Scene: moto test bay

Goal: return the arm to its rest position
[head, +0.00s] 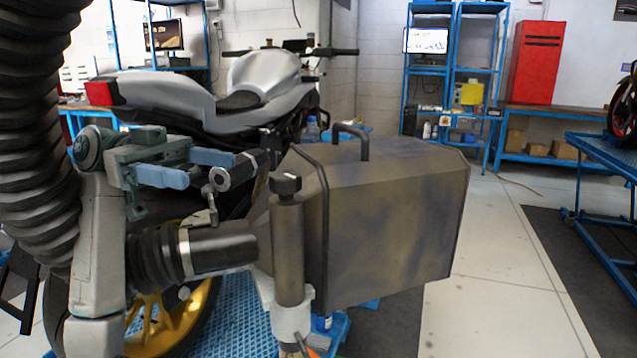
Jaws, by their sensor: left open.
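An arm with a thick black ribbed hose (35,150) comes down the left edge. Its grey elbow (97,260) leads through a black ribbed sleeve (150,260) to a large dull metal hood (390,225) with dark handles. A round black knob (285,186) tops a grey cylinder in front of the hood. My left gripper (210,168), teal with light blue fingers, is open above the sleeve, beside a short black cylinder (238,170). Whether it touches this cylinder I cannot tell. My right gripper is not in view.
A silver motorcycle (250,85) stands close behind on a blue platform (235,325). A blue bench (605,155) is at the right, with blue shelves (455,75) and a red cabinet (535,62) behind. The floor between the hood and the right bench is clear.

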